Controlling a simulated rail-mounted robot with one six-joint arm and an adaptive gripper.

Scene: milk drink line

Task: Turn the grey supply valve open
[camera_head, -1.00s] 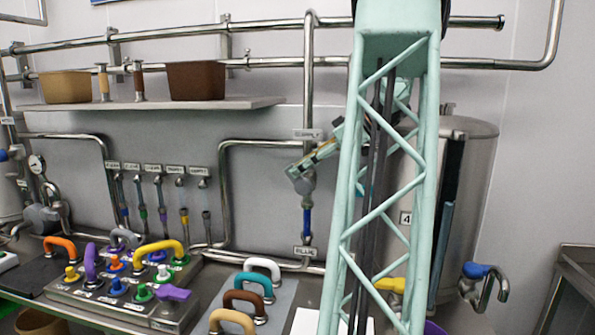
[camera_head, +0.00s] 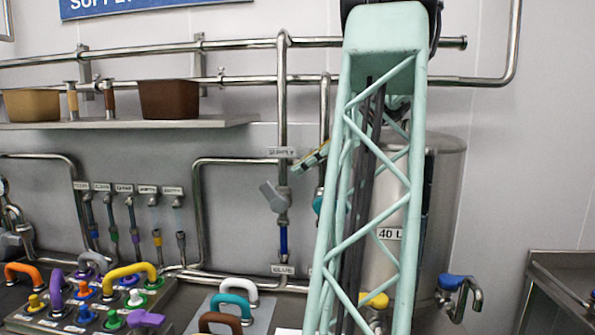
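The grey supply valve (camera_head: 273,197) sits on a vertical steel pipe below a small label that seems to read "SUPPLY". Its flat grey lever is tilted, with its upper end to the left of the pipe. My gripper (camera_head: 297,168) is just above and to the right of the lever, apart from it in the picture. Only a slim yellow, black and teal fingertip part shows. The rest is hidden behind my pale green lattice column, so whether it is open or shut does not show.
A shelf (camera_head: 200,122) with brown bins is at left. Several coloured handles and knobs fill the panel (camera_head: 75,318). A "40 L" tank (camera_head: 445,190) stands behind my column.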

